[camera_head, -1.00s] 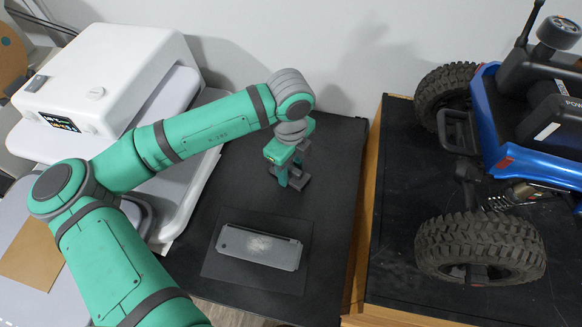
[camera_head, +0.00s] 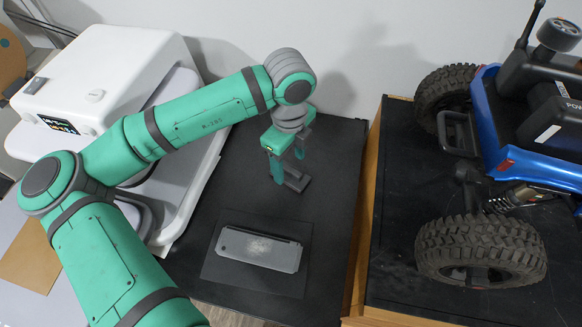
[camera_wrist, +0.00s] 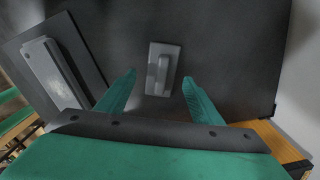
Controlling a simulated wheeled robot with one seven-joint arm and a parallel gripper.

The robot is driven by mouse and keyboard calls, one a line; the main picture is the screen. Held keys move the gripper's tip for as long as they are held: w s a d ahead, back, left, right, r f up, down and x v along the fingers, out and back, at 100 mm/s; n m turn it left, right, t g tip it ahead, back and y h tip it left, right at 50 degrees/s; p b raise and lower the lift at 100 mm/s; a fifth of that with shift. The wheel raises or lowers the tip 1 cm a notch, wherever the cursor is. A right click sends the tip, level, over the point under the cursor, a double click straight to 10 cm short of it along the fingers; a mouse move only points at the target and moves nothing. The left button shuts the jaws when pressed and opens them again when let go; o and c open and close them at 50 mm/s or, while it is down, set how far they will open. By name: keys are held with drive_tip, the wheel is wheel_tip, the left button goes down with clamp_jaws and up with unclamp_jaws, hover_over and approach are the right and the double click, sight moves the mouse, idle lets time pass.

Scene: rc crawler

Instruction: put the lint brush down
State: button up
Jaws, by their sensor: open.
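The lint brush (camera_wrist: 163,69) is a small grey block with a raised handle. It lies on the black table top (camera_wrist: 215,45), handle up, in the wrist view. It also shows as a dark shape in the head view (camera_head: 298,181), partly hidden behind a finger. My gripper (camera_wrist: 158,79) is open, its two green fingers apart on either side of the brush's lower end in the wrist picture. In the head view my gripper (camera_head: 288,168) points down just above the brush. No contact shows between fingers and brush.
A grey plate with a pale worn patch (camera_head: 259,249) lies on a dark mat (camera_head: 218,272) in front of the brush. A white machine (camera_head: 105,75) stands at left. A wooden-sided bench (camera_head: 362,220) with a blue crawler (camera_head: 535,150) stands at right. Table around the brush is clear.

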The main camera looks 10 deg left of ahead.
sight(290, 169)
wheel_tip(290, 169, up, 8)
drive_tip(key=shift+w, duration=0.1)
idle(0.7)
